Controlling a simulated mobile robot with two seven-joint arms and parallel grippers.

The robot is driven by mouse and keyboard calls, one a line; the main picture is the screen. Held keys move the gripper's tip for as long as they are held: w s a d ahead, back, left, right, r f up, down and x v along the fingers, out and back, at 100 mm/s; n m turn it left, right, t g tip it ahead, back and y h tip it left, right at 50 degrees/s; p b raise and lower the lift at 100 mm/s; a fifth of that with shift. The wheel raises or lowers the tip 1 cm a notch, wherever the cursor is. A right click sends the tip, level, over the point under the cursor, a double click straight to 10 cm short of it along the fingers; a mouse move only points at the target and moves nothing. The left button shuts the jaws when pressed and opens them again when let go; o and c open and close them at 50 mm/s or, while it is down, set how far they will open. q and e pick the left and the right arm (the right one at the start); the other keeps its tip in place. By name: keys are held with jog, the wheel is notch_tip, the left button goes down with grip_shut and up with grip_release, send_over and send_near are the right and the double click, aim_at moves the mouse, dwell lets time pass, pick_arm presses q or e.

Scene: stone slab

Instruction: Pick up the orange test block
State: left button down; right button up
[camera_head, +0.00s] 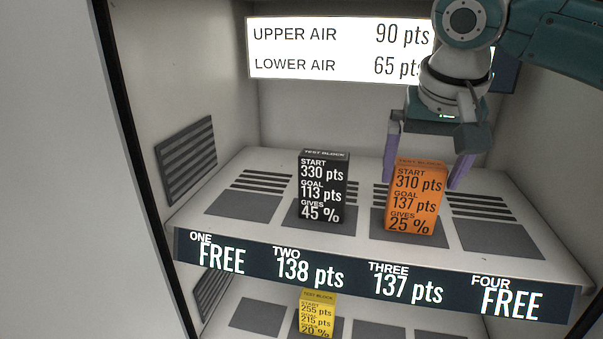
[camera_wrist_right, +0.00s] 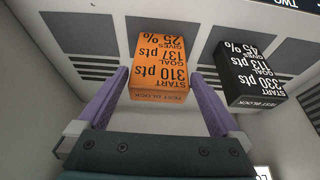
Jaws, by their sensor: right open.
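The orange test block (camera_head: 416,198) stands upright on pad three of the upper shelf in the head view. Its printed face reads start 310 pts, goal 137 pts, gives 25 %. My right gripper (camera_head: 423,170) comes down from above and behind it, open, with one purple finger on each side. In the right wrist view the orange block (camera_wrist_right: 160,68) lies ahead, between and beyond the fingertips of my right gripper (camera_wrist_right: 160,80). Clear gaps show beside the fingers, and I cannot see them touching it. My left gripper is not in view.
A black test block (camera_head: 322,187) stands to the left on pad two; it also shows in the wrist view (camera_wrist_right: 248,75). A yellow block (camera_head: 317,315) stands on the lower shelf. Pads one (camera_head: 244,206) and four (camera_head: 499,239) are empty. Side walls and a lit sign (camera_head: 340,48) enclose the shelf.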

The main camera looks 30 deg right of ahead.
aim_at(415, 189)
jog(key=shift+w+d, duration=0.25)
jog(key=x, duration=0.5)
jog(key=shift+a+p, duration=0.1)
jog(key=shift+p, duration=0.2)
jog(key=c, duration=1.5)
jog(key=shift+c, duration=0.3)
jog(key=shift+r, duration=0.1)
